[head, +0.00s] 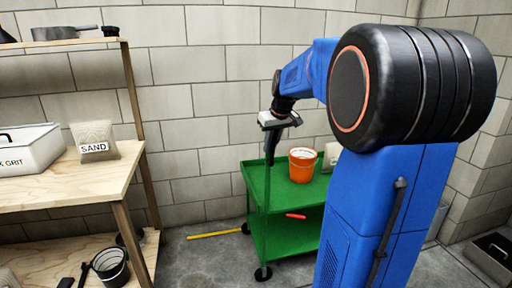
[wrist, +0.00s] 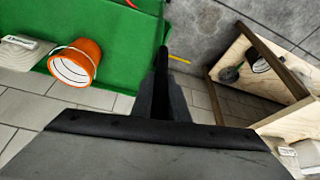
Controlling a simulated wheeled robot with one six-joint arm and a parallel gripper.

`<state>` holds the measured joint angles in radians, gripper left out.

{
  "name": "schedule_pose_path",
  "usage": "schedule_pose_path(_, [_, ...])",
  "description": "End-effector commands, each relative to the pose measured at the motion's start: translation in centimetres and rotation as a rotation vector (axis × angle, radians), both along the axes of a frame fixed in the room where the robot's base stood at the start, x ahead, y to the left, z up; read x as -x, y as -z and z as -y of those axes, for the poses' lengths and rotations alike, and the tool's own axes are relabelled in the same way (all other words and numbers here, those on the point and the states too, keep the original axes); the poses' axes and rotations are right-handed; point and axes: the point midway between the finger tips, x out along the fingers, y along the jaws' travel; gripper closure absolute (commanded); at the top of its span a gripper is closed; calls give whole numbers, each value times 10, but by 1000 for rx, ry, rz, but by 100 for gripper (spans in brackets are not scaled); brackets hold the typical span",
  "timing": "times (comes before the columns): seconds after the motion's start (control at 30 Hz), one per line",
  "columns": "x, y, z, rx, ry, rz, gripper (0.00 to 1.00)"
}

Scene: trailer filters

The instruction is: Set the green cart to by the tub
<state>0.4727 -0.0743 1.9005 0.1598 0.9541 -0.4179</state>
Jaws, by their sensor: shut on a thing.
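The green cart (head: 285,190) stands on the floor against the block wall, with an upper tray, a lower shelf and dark casters. It also shows in the wrist view (wrist: 122,22). My gripper (head: 270,155) points down at the cart's left end and is shut on it there. The exact spot it holds is hidden behind the fingers. In the wrist view the dark fingers (wrist: 163,70) lie at the cart's edge. I cannot tell which thing is the tub; a dark open box (head: 492,256) is partly in view at the far right.
An orange bucket (head: 302,165) and a pale bag (wrist: 20,52) are on the cart's upper tray. A red item (head: 296,216) lies on its lower shelf. A yellow bar (head: 214,235) lies on the floor.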

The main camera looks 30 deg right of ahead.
Motion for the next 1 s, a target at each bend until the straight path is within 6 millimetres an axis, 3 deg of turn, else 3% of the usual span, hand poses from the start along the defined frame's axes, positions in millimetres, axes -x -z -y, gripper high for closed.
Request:
schedule_pose_path(0.1, [4, -5, 27, 7, 8, 13, 100])
schedule_pose_path(1.0, [58, -4, 188, 7, 8, 12, 100])
